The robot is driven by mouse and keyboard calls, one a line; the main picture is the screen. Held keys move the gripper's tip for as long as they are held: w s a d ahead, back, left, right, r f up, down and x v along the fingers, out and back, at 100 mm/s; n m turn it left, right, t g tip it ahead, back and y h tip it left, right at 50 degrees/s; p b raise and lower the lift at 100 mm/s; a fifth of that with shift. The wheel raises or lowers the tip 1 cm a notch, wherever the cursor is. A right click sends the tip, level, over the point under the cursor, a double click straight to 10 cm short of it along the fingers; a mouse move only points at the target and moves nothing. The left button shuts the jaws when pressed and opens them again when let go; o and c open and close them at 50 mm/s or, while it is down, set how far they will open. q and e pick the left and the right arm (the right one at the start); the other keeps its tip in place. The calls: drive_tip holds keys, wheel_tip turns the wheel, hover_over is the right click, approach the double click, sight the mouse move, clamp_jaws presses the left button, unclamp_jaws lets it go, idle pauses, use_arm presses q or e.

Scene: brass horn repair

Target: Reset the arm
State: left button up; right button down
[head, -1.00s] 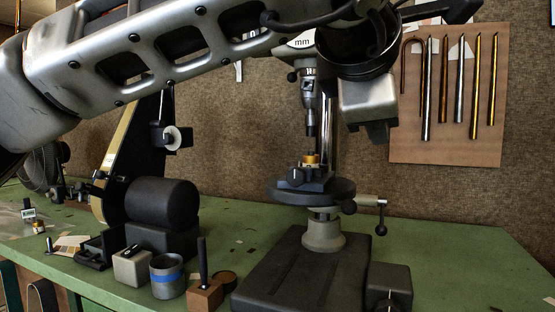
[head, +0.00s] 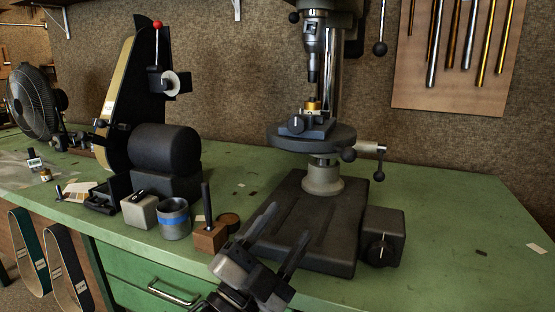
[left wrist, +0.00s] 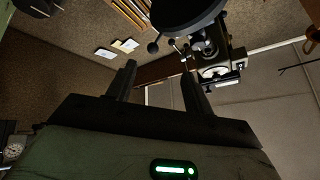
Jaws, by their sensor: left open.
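My left gripper (head: 283,236) shows at the lower middle of the head view, in front of the drill press base (head: 325,215). Its two dark fingers are apart with nothing between them. In the left wrist view the open fingers (left wrist: 158,85) point up toward the underside of the round drill press table (left wrist: 185,12). The drill press (head: 312,140) stands upright on the green bench, with a small brass piece (head: 313,106) in the vise (head: 311,125) on its table. My right gripper is in neither view.
The green workbench (head: 450,215) is mostly clear at right. A belt sander (head: 165,148), a tin with a blue band (head: 173,218) and a wooden block with a dark peg (head: 210,236) stand left of the press. A fan (head: 35,100) is farther left.

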use_arm(q)
drive_tip(key=s+a+f+n+y, duration=0.1)
drive_tip(key=a+f+n+y, duration=0.25)
drive_tip(key=f, duration=0.25)
drive_tip(key=s+a+f+n+y, duration=0.1)
drive_tip(key=a+f+n+y, duration=0.25)
drive_tip(key=f+n, duration=0.2)
drive_tip(key=s+a+f+n+g+y, duration=0.2)
drive_tip(key=s+a+f+n+g, duration=0.1)
drive_tip(key=s+f, duration=0.4)
drive_tip(key=s+a+f+n+g+y+p, duration=0.1)
drive_tip(key=s+a+f+n+g+y, duration=0.2)
drive_tip(key=s+f, duration=0.4)
wheel_tip(320, 180, down, 5)
drive_tip(key=shift+s+a+f+n+g, duration=0.1)
drive_tip(key=shift+s+a+n+g, duration=0.25)
drive_tip(key=shift+a+n+g, duration=0.45)
drive_tip(key=shift+c, duration=0.3)
